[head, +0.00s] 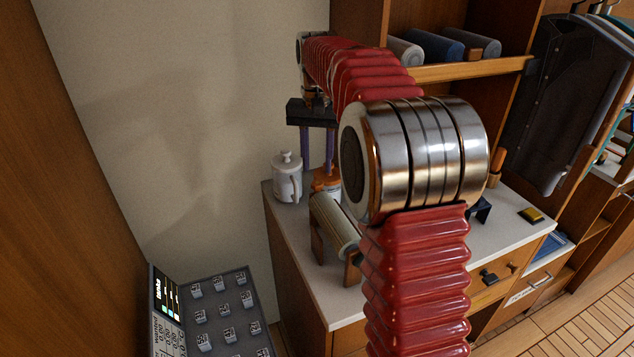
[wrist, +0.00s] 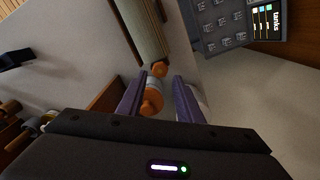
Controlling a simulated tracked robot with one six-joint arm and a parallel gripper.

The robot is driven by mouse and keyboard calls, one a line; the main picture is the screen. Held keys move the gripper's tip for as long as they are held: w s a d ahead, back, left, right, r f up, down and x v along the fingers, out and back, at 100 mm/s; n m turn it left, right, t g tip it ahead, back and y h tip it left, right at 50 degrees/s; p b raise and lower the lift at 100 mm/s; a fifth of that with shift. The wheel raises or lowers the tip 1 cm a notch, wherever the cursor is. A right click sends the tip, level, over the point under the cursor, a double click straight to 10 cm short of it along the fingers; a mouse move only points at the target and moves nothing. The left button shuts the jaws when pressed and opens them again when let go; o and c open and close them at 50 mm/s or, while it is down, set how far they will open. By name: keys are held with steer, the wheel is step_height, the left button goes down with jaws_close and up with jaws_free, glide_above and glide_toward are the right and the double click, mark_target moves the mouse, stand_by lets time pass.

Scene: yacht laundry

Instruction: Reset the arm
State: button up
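My gripper (head: 316,163) hangs fingers-down over the far left end of the white counter (head: 385,278), at the end of my red arm. Its two purple fingers are apart, also in the wrist view (wrist: 159,78). An orange and pale item (wrist: 152,103) shows between the fingers in the wrist view, nearer the left one, with a visible gap to the right one. In the head view the orange item (head: 326,181) stands just below the fingers. I cannot tell whether a finger touches it. No item is seen lifted.
A white lidded jar (head: 287,183) stands close left of the gripper. A pale roll on a wooden stand (head: 335,224) lies in front. A tank panel (head: 222,310) is at lower left. A shelf (head: 470,68) with rolled towels is behind, and dark clothing (head: 560,95) hangs right.

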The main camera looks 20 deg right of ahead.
stand_by(0.4)
steer(key=s+a+r+n+t, duration=0.2)
steer(key=s+a, duration=0.2)
steer(key=s, duration=0.4)
steer(key=s+a+r+n+t, duration=0.15)
steer(key=s+a, duration=0.25)
steer(key=s, duration=0.4)
steer(key=s+a+f+n+t, duration=0.1)
steer(key=s+a+f, duration=0.1)
steer(key=s, duration=0.5)
steer(key=s+a+f+n+t, duration=0.1)
steer(key=s+a+f, duration=0.1)
steer(key=s+f, duration=0.2)
steer(key=s, duration=0.3)
steer(key=shift+f+n, duration=0.35)
steer(key=shift+f, duration=0.05)
